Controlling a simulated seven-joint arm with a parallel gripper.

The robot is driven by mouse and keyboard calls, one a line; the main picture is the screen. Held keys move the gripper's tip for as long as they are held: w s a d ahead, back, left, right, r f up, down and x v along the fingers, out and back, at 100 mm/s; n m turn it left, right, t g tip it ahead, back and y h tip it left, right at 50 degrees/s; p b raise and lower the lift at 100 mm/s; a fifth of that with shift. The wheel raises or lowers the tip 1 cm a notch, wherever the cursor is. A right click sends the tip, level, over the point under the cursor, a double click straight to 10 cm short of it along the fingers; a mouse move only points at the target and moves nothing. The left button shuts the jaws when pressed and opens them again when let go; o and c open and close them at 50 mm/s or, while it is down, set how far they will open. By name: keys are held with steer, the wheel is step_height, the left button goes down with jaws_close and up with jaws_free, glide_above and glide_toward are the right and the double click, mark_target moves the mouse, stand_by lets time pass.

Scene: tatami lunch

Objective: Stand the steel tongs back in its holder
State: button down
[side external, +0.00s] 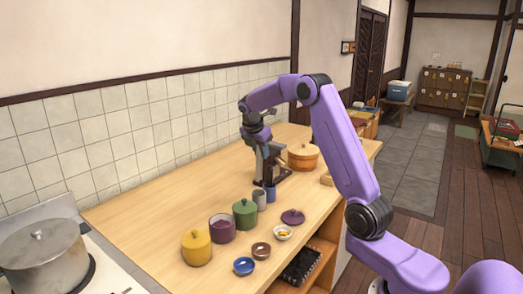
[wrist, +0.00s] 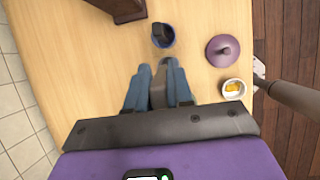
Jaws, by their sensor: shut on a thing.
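My gripper (wrist: 158,90) is seen from above in the wrist view, its two blue fingers closed around a narrow grey piece (wrist: 158,92). I take this piece to be the steel tongs, though most of it is hidden. In the side view my gripper (side external: 268,150) is over the counter by a dark brown stand (side external: 285,174), and the tongs are hard to make out. A blue cup (wrist: 153,42), possibly the holder, stands just beyond the fingertips with a dark piece over its mouth.
Yellow (side external: 196,248), purple (side external: 222,230) and green (side external: 245,215) canisters line the counter. A purple lid (side external: 293,216), white bowl (side external: 283,233), brown bowl (side external: 261,251) and blue bowl (side external: 243,266) lie near the front edge.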

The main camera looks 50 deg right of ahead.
mark_target(261, 161)
steer(key=shift+f, duration=5.35)
steer(key=shift+c, duration=1.8)
jaws_free()
steer(key=shift+r, duration=0.1)
steer(key=shift+r, duration=3.45)
